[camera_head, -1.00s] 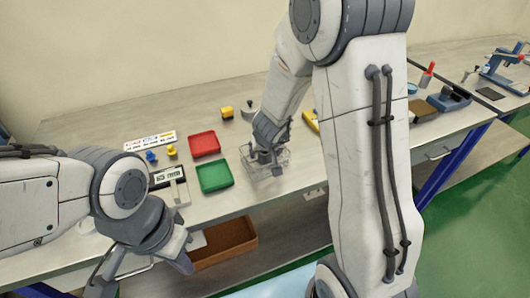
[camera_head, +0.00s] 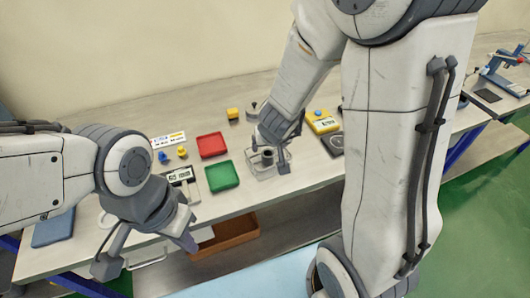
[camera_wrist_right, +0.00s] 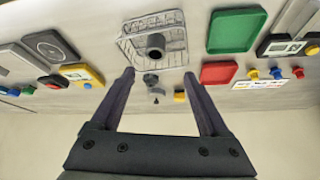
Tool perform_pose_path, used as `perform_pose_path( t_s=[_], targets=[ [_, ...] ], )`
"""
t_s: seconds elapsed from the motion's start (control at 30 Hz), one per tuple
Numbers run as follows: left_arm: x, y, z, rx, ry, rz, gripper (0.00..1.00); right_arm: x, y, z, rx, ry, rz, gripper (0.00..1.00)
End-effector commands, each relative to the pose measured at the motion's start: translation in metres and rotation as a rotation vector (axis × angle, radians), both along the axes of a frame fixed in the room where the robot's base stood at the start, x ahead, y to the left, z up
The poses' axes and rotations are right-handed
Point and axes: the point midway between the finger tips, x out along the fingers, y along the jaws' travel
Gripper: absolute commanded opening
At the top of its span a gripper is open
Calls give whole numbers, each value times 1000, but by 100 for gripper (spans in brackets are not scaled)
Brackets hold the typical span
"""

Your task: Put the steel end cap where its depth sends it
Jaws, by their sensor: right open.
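The steel end cap, a dark grey hollow cylinder, stands in a clear wire-like tray in the head view (camera_head: 267,151) and the right wrist view (camera_wrist_right: 155,44). The clear tray (camera_wrist_right: 176,58) has see-through walls. My right gripper (camera_wrist_right: 159,74) is open and empty, its fingers apart and pointing toward the tray. In the head view, it (camera_head: 275,148) hangs over the tray. A red tray (camera_head: 211,145) and a green tray (camera_head: 222,177) lie to the left. A device with a digital display (camera_head: 180,174) sits beside the green tray. My left gripper (camera_head: 148,253) is open and empty at the table's front edge.
A label card (camera_head: 168,139) with blue and yellow pieces lies behind the display device. A yellow block (camera_head: 233,113) and a grey knobbed weight (camera_wrist_right: 156,90) lie behind the clear tray. A yellow device (camera_head: 322,122) stands to its right. A brown bin (camera_head: 228,238) is below.

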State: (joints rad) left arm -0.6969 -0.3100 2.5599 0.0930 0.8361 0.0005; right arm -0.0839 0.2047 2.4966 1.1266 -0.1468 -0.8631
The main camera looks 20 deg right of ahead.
Motion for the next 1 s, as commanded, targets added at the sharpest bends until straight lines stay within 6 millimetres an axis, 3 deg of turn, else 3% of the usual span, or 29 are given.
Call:
perform_pose_path(
  t_s=[0.07,0.17,0.23,0.33,0.43,0.57,0.7,1.0],
  targets=[
    [0,0,1,0,0,0,0,-4,29,10,46,-5,79,78],
    [0,0,0,0,0,0,0,-26,92,29,145,21,270,78],
    [0,0,0,0,0,0,0,-64,138,43,204,88,444,78],
    [0,0,0,0,0,0,0,-132,170,58,204,230,654,78],
    [0,0,0,0,0,0,0,-185,167,66,123,359,780,78],
    [0,0,0,0,0,0,0,-219,146,72,7,453,842,78],
    [0,0,0,0,0,0,0,-227,136,74,-45,482,851,78],
    [0,0,0,0,0,0,0,-227,136,74,-45,483,848,78]
  ],
)
